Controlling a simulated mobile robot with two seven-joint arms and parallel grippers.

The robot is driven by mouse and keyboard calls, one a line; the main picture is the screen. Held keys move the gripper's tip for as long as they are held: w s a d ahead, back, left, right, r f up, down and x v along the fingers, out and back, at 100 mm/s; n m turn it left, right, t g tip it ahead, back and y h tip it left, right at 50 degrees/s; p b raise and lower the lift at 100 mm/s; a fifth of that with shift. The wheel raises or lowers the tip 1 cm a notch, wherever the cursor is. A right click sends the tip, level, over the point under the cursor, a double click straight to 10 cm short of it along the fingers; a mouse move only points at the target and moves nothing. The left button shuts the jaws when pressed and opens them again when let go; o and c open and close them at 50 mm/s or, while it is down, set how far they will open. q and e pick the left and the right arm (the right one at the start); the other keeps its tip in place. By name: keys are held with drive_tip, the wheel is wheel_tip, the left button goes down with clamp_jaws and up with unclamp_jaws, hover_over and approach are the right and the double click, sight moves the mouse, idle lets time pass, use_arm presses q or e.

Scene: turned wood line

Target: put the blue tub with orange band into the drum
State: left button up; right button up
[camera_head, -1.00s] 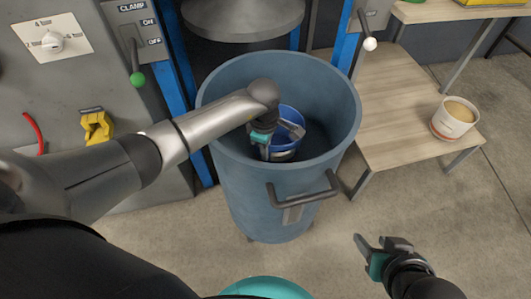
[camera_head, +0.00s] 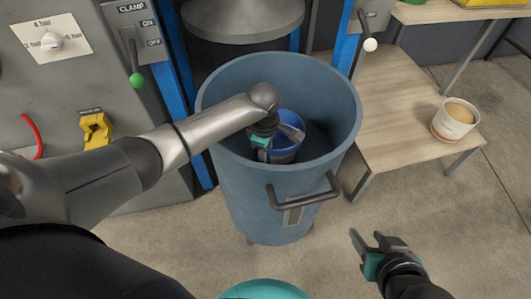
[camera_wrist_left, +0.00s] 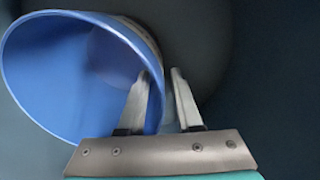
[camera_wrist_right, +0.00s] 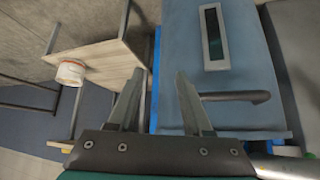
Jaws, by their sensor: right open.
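The blue tub (camera_head: 287,123) is inside the large blue-grey drum (camera_head: 240,195), seen through its open top. In the left wrist view the tub (camera_wrist_left: 60,75) shows its blue inside; its orange band cannot be made out. My left gripper (camera_head: 262,150) reaches down into the drum at the tub's rim. Its fingers (camera_wrist_left: 160,75) stand apart on either side of the tub wall, with a gap between wall and outer finger. Whether the tub rests on the drum's floor is hard to tell. My right gripper (camera_head: 365,250) is open and empty, outside the drum to the right.
The drum's handle (camera_head: 303,192) sticks out at its front. A round metal plate (camera_head: 243,18) hangs above and behind the drum. A wooden bench (camera_head: 385,120) at right carries a white tub (camera_head: 453,122). A grey control panel (camera_head: 60,85) stands at left.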

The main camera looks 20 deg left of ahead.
use_arm(q)
drive_tip(key=shift+r+p, duration=0.3)
drive_tip(key=shift+r, duration=0.1)
wheel_tip(320, 180, up, 2)
drive_tip(key=shift+r+p, duration=0.15)
drive_tip(key=shift+p, duration=0.45)
use_arm(e)
drive_tip(key=s+d+r+g+h, duration=0.1)
drive_tip(key=s+d+g+h, duration=0.1)
drive_tip(key=s+d+g, duration=0.15)
use_arm(q)
wheel_tip(320, 180, up, 9)
drive_tip(key=p, duration=0.4)
drive_tip(key=shift+s, duration=0.35)
use_arm(e)
wheel_tip(320, 180, down, 10)
drive_tip(key=g, duration=0.1)
drive_tip(key=shift+s+d+r+m, duration=0.2)
drive_tip(key=shift+s+m, duration=0.1)
drive_tip(key=shift+s, duration=0.15)
use_arm(q)
drive_tip(key=shift+r, duration=0.1)
